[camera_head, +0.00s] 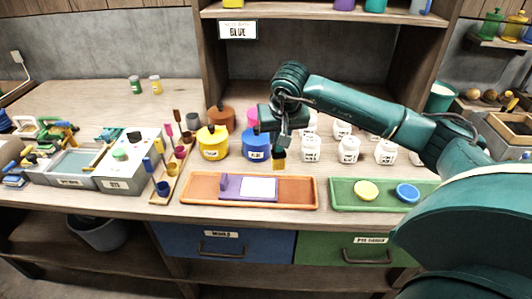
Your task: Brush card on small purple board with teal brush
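A white card (259,187) lies on the small purple board (231,187), which rests in a shallow orange tray (299,192) at the front of the table. My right arm reaches in from the right, and its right gripper (281,141) points down above the tray's back edge, a little right of the card. It is shut on a small brush (279,160) with a dark upper part and yellowish bristles. The brush hangs upright, apart from the card. The gripper hides most of its handle, so its colour is hard to tell. My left gripper is not in view.
Yellow (213,144) and blue (255,146) pots and several white jars stand behind. A wooden rack (169,184) with small cups stands left.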

